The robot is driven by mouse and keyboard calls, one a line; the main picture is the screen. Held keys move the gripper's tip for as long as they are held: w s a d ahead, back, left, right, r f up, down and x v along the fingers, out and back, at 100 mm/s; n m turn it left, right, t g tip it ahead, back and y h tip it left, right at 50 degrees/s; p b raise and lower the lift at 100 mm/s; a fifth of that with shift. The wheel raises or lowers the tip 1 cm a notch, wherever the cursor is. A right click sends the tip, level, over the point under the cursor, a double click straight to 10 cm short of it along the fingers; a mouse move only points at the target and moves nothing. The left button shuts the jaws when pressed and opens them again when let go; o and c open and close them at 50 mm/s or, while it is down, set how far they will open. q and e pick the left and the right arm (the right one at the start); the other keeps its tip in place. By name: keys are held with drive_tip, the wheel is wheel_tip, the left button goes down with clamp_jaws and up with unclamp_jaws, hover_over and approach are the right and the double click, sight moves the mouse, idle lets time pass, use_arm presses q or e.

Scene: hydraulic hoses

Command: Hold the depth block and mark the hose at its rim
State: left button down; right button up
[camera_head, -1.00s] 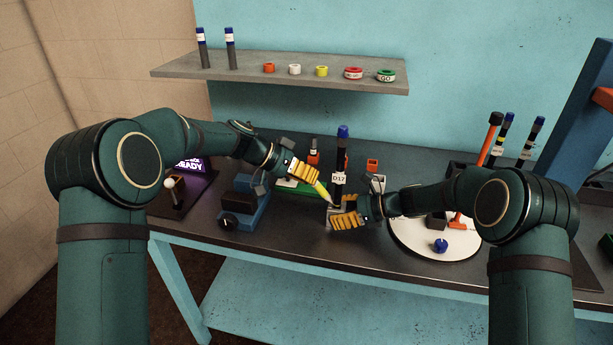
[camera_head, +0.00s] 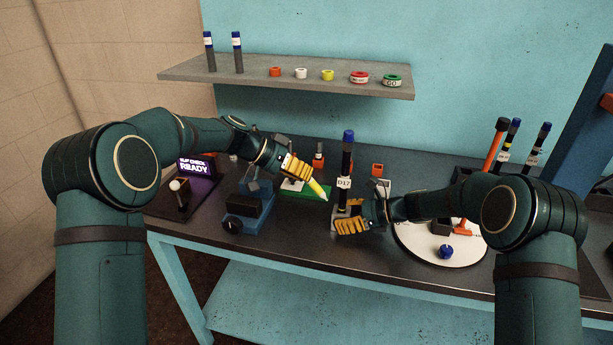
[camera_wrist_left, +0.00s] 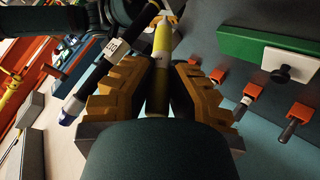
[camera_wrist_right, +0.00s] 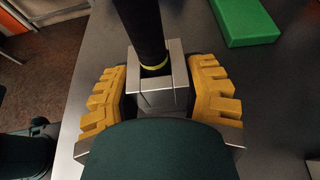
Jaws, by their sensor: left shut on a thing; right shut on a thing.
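The black hose (camera_head: 347,160), labelled D17 with a blue top end, stands upright in the metal depth block (camera_head: 340,212). My right gripper (camera_head: 352,222) is shut on the block near the bench's front; the right wrist view shows its fingers on both sides of the block (camera_wrist_right: 160,92). A yellow band (camera_wrist_right: 155,66) shows around the hose at the block's rim. My left gripper (camera_head: 302,172) is shut on a yellow marker (camera_head: 318,189). The marker's tip is left of the hose and apart from it. The marker also shows in the left wrist view (camera_wrist_left: 162,45).
A green block (camera_head: 318,192) lies behind the marker. A blue device (camera_head: 247,207) and a purple READY screen (camera_head: 196,167) stand left. A white round plate (camera_head: 420,252) with a blue knob is right. A shelf (camera_head: 290,80) holds tape rolls and two hoses.

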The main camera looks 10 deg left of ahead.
use_arm(q)
drive_tip(key=shift+w+a+r, duration=0.1)
drive_tip(key=shift+a+r, duration=0.25)
drive_tip(key=shift+a, duration=0.25)
drive_tip(key=shift+w+a+r, duration=0.1)
drive_tip(key=shift+a+r, duration=0.25)
drive_tip(key=shift+a, duration=0.2)
use_arm(e)
drive_tip(key=o, duration=1.2)
drive_tip(key=shift+o, duration=0.2)
